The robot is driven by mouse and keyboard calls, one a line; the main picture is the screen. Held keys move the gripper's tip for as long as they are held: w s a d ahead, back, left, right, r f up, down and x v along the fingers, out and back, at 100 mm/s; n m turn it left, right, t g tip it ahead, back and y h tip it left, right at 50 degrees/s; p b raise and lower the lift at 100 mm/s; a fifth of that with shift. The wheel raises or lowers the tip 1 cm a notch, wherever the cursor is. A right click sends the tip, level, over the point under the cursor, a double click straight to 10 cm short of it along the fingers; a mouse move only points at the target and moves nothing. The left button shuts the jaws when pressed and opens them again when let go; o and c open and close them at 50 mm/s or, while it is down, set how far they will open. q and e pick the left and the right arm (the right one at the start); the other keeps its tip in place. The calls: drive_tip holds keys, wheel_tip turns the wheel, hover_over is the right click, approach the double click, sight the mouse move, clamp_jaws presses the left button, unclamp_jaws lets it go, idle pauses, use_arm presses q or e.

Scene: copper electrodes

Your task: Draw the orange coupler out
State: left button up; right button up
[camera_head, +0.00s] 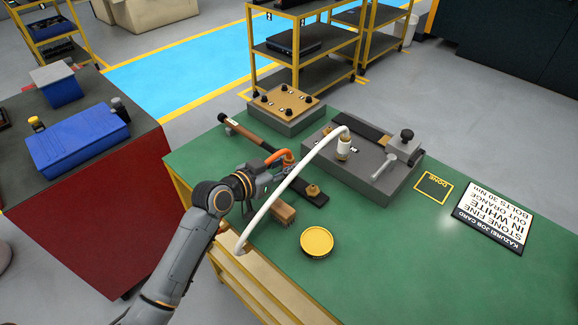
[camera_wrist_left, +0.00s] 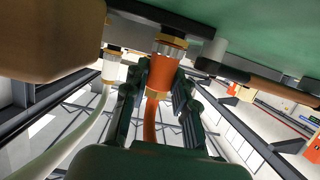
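The orange coupler (camera_wrist_left: 166,66) is upright between the two fingers of my left gripper (camera_wrist_left: 160,88) in the left wrist view. The fingers lie close along both its sides and look shut on it. A brass collar (camera_wrist_left: 170,42) meets its end; I see no clear gap there. An orange hose (camera_wrist_left: 151,125) runs from it between the fingers. In the head view the orange coupler (camera_head: 288,163) shows just beyond my left gripper (camera_head: 272,172), partly hidden by it. The white coupler (camera_head: 344,148) sits on the grey fixture (camera_head: 392,188). My right gripper is not in view.
A white hose (camera_head: 290,185) arches close over my left gripper. A wooden block (camera_head: 284,212), a brass fitting (camera_head: 313,190) and a yellow round lid (camera_head: 317,242) are nearby. A hammer (camera_head: 245,133) lies behind. The green bench (camera_head: 400,270) is clear at front right.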

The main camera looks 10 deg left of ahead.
sight(285, 159)
use_arm(q)
clamp_jaws()
drive_tip(key=shift+r, duration=0.25)
drive_tip(key=shift+r+p, duration=0.1)
drive_tip(key=shift+p, duration=0.25)
wheel_tip(285, 159, up, 3)
drive_tip(key=p, duration=0.2)
drive_tip(key=shift+p, duration=0.3)
drive_tip(key=shift+r+p, duration=2.45)
drive_tip(key=shift+r, duration=0.25)
